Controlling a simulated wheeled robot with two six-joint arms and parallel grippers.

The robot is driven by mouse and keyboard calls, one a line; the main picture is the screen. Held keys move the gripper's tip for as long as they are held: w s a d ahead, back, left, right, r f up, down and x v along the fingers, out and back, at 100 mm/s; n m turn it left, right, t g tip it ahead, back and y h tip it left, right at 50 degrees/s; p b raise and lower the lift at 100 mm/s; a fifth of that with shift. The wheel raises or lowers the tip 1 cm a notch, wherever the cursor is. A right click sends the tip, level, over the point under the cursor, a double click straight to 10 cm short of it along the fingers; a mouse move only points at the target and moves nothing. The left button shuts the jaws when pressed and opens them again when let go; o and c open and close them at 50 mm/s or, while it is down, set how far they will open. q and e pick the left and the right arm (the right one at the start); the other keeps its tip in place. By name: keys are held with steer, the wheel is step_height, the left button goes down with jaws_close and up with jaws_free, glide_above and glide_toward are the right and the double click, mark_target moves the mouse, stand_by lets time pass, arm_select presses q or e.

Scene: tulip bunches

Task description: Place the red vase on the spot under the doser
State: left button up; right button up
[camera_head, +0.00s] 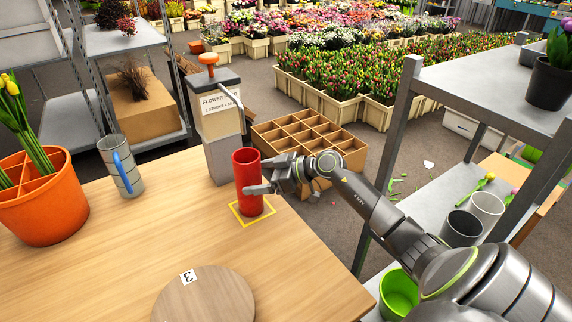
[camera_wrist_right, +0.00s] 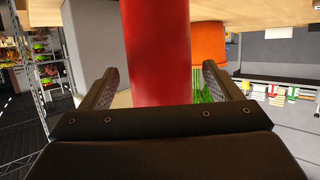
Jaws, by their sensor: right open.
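The red vase (camera_head: 247,180) stands upright on the wooden table, inside the yellow square outline (camera_head: 258,220) that marks the spot. The doser (camera_head: 217,115) is a grey dispenser with an orange knob and a flower food label, just behind and left of the vase. My right gripper (camera_head: 257,176) reaches in from the right, its fingers on either side of the vase. In the right wrist view the vase (camera_wrist_right: 157,45) stands between the open fingers (camera_wrist_right: 161,75), with gaps on both sides. The vase's base is hidden there. My left gripper is not in view.
An orange pot (camera_head: 45,220) with tulips and a grey jug (camera_head: 120,168) with a blue handle stand on the left. A round wooden board (camera_head: 205,300) lies at the front. A divided wooden crate (camera_head: 350,145) is behind the table. A metal shelf (camera_head: 500,92) rises at right.

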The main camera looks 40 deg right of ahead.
steer(key=p+v, duration=0.6)
steer(key=v, duration=0.2)
steer(key=shift+s+d+r, duration=0.2)
steer(key=shift+s+d, duration=0.05)
steer(key=shift+s, duration=0.05)
stand_by(0.3)
